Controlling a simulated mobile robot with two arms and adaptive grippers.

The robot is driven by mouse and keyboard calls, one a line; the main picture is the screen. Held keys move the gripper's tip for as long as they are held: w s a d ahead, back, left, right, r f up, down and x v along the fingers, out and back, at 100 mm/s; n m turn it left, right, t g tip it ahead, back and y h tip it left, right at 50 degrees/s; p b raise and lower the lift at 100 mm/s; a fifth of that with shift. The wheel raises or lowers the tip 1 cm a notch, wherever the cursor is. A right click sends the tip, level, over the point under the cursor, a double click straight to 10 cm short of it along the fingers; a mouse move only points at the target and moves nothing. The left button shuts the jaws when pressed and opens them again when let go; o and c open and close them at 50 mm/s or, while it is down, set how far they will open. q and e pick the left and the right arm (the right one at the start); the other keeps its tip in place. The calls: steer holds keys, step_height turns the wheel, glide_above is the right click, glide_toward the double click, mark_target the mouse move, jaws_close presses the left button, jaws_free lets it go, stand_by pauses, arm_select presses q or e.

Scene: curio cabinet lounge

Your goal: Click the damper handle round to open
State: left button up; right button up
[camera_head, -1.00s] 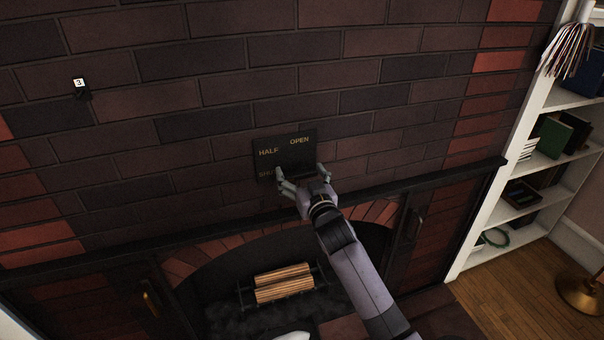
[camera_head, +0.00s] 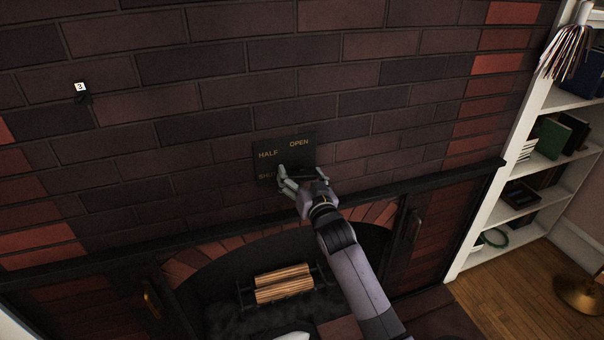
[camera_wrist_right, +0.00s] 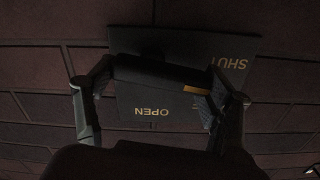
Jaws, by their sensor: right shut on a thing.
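The dark damper plate (camera_head: 275,144) is on the brick wall above the fireplace. Its gold words HALF, OPEN and SHUT show in the head view, SHUT partly behind my fingers. My right gripper (camera_head: 301,174) is at the lower part of the plate, shut on the damper handle. In the right wrist view, the handle (camera_wrist_right: 160,72) is a dark bar between the two fingers of my right gripper (camera_wrist_right: 160,94), with a small orange-gold mark near one end. The plate (camera_wrist_right: 140,101) shows behind it. In the head view the fingers mostly hide the handle. My left gripper is out of view.
The dark mantel ledge (camera_head: 408,184) runs just below the plate, over the firebox with logs (camera_head: 284,283). A small tag marked 3 (camera_head: 80,87) is on the wall at left. A white bookcase (camera_head: 480,256) stands at right. The wall around the plate is clear.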

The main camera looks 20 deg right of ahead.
steer(key=m, duration=0.1)
steer(key=m+p, duration=0.1)
steer(key=m, duration=0.1)
steer(key=m+p, duration=0.1)
steer(key=shift+d+r+m, duration=0.15)
steer(key=shift+r+m, duration=0.15)
steer(key=m+p, duration=0.1)
steer(key=m, duration=0.2)
steer(key=shift+d+m, duration=0.15)
steer(key=shift+m, duration=0.25)
steer(key=m, duration=0.1)
steer(key=m+p, duration=0.1)
steer(key=m, duration=0.2)
steer(key=shift+d, duration=0.25)
steer(key=shift+w+d+r+m+p, duration=0.1)
steer(key=shift+m+p, duration=0.25)
steer(key=shift+m, duration=1.35)
steer(key=shift+r, duration=0.1)
steer(key=o, duration=0.9)
steer(key=shift+w, duration=0.1)
steer(key=shift+o, duration=1.3)
steer(key=shift+f, duration=0.3)
